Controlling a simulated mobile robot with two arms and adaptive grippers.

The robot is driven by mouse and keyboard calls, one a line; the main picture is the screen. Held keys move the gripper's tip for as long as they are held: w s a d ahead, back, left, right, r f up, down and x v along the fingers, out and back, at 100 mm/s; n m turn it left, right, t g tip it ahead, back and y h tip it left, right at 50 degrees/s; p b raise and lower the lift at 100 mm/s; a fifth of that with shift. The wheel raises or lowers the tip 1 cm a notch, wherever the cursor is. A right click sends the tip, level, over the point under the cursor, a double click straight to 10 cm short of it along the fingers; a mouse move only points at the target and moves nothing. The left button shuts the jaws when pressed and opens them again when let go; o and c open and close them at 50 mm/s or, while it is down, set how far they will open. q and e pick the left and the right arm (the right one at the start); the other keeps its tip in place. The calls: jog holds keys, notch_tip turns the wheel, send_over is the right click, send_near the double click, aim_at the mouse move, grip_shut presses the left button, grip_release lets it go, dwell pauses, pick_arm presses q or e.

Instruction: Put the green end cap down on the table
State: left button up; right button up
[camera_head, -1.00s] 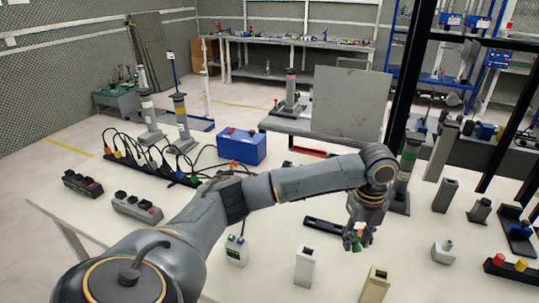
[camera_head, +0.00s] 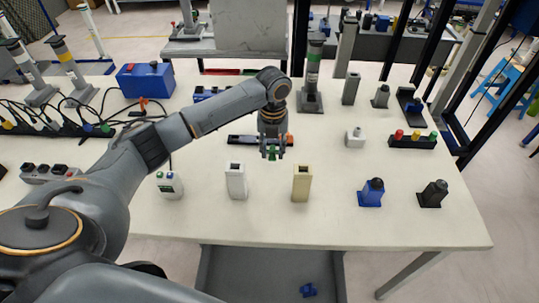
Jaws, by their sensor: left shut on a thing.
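The green end cap (camera_head: 272,153) shows as a small green patch between the fingers of my left gripper (camera_head: 272,155). The gripper is shut on it and points down over the middle of the white table (camera_head: 330,220). The fingers hide most of the cap, and I cannot tell how far it is above the table. A flat black bar with an orange end (camera_head: 245,140) lies just behind the gripper. My right gripper is out of view.
A white block (camera_head: 236,182) and a beige block (camera_head: 301,184) stand in front of the gripper. Blue (camera_head: 371,193) and black (camera_head: 433,194) pieces stand to the right. A green-banded post (camera_head: 312,75) stands behind. The table's front strip is clear. A grey tray (camera_head: 225,270) is below the front edge.

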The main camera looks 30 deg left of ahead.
aim_at(273, 156)
pick_arm(q)
jog(key=shift+f, duration=2.3)
jog(key=shift+f, duration=0.1)
jog(key=o, duration=0.9)
jog(key=shift+o, duration=0.2)
notch_tip(273, 156, up, 12)
jog(key=shift+r, duration=0.15)
